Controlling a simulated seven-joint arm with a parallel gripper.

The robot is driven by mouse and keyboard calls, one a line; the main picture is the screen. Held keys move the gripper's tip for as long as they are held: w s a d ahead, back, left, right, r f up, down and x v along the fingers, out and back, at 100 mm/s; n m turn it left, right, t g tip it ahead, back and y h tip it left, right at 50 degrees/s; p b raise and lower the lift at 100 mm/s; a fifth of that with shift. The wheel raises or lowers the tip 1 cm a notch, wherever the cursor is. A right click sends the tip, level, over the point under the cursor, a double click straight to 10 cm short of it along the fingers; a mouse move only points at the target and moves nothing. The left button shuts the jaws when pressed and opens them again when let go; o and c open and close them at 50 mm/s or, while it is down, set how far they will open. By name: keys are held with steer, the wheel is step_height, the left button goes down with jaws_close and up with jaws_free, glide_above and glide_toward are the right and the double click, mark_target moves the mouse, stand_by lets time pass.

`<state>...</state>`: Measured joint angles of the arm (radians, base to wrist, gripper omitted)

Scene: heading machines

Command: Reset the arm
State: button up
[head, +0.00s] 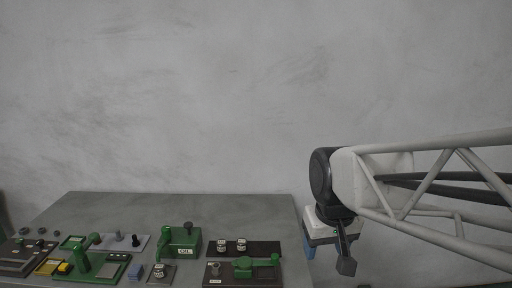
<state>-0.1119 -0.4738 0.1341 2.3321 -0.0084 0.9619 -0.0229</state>
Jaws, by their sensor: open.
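My gripper (327,262) hangs at the end of my arm at the lower right, just past the right edge of the grey table. It points down and is open, with nothing seen between its fingers. One dark fingertip and a blue part show, and its lower end is partly hard to make out. It is apart from the devices on the table.
The grey table (200,207) holds several devices along its front. A green box marked OIL (182,242), a green lever unit (85,262) and a dark panel with a green handle (245,269) stand there. The table's back strip is clear. A grey wall (200,90) rises behind.

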steer(key=s+d+f+m, duration=0.1)
steer(key=s+d, duration=0.1)
steer(key=s, duration=0.3)
steer(key=s+d+f, duration=0.2)
steer(key=s, duration=0.3)
steer(key=shift+s+d+f+m, duration=0.2)
steer(key=shift+d+f+m, duration=0.1)
steer(key=shift+d+m, duration=0.1)
stand_by(1.3)
